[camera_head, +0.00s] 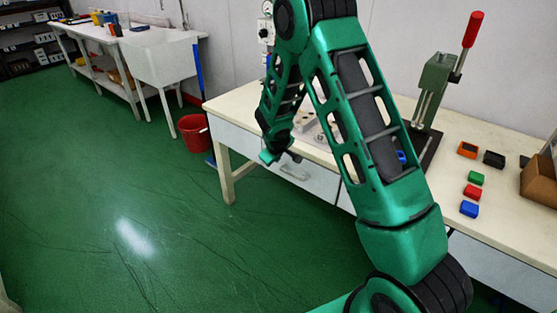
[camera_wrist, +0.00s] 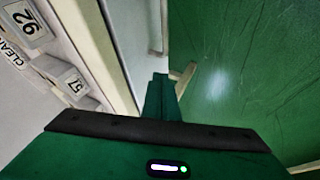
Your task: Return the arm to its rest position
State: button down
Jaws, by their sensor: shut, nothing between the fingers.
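My green arm rises across the middle of the head view and bends down on its left side. My gripper (camera_head: 270,158) hangs by the front edge of the near workbench (camera_head: 240,105), its fingers over or just in front of that edge. In the wrist view the fingers (camera_wrist: 161,84) are shut together with nothing between them. The bench edge and the green floor show beyond them. The arm hides part of the bench top and of the pale items behind it.
A lever press (camera_head: 434,85) with a red handle stands on the bench. Right of it lie small green (camera_head: 476,178), red (camera_head: 472,191) and blue (camera_head: 469,209) blocks and a brown box (camera_head: 540,180). A red bucket (camera_head: 195,133) stands on the floor; the left floor is clear.

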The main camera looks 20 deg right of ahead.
jog(key=v, duration=0.7)
